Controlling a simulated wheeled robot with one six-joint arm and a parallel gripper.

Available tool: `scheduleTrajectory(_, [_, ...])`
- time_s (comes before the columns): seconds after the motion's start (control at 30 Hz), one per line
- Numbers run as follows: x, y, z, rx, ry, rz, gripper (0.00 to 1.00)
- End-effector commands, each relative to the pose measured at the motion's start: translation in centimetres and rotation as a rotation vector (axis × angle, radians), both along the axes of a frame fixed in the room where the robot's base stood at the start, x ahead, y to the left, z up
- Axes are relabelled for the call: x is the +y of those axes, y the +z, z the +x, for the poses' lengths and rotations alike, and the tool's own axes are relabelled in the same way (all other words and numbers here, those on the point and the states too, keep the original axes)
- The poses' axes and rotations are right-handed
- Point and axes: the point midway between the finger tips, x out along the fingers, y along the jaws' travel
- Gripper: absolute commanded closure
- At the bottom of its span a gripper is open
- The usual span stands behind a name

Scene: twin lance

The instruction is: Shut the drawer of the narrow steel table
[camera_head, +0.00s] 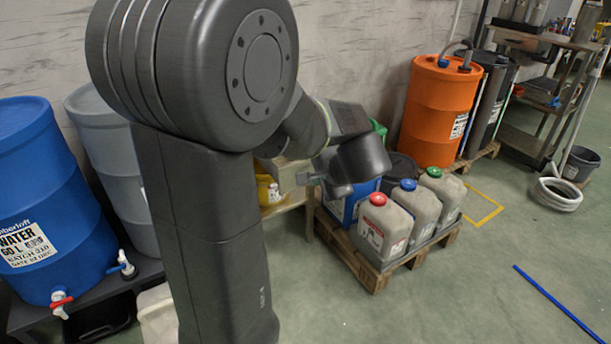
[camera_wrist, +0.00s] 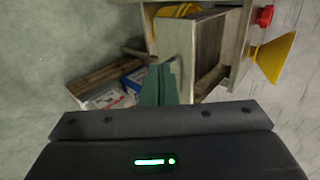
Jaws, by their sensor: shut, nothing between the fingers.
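In the head view, the narrow table (camera_head: 308,212) stands behind my arm, which hides much of it. A pale box-like part, which looks like its drawer (camera_head: 288,176), shows left of my gripper (camera_head: 316,179). In the wrist view, my gripper (camera_wrist: 160,84) has its two greenish fingers together, with nothing between them. Its tips are close to a pale upright panel (camera_wrist: 178,55) that looks like the drawer's front; I cannot tell whether they touch. The drawer (camera_wrist: 196,40) seems to stand out from the table, and a yellow thing (camera_wrist: 180,11) shows at its far end.
A pallet (camera_head: 373,272) with several grey canisters (camera_head: 383,226) stands right of the table. An orange drum (camera_head: 437,105) is behind it. A blue barrel (camera_head: 50,205) stands at the left. A blue rod (camera_head: 560,305) lies on open floor at the right. A yellow funnel (camera_wrist: 273,57) shows in the wrist view.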

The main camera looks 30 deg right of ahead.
Motion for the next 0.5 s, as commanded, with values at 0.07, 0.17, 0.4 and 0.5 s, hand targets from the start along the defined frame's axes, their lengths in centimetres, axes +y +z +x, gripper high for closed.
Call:
scheduleTrajectory(0.07, [0.1,-0.6,0.5,0.000,0.001,0.003,1.00])
scheduleTrajectory(0.17, [0.2,-1.8,1.6,0.002,0.004,0.002,1.00])
scheduleTrajectory(0.4, [0.6,-5.4,5.4,0.004,0.007,0.001,1.00])
scheduleTrajectory(0.5, [0.7,-6.8,6.9,0.003,0.006,0.001,1.00])
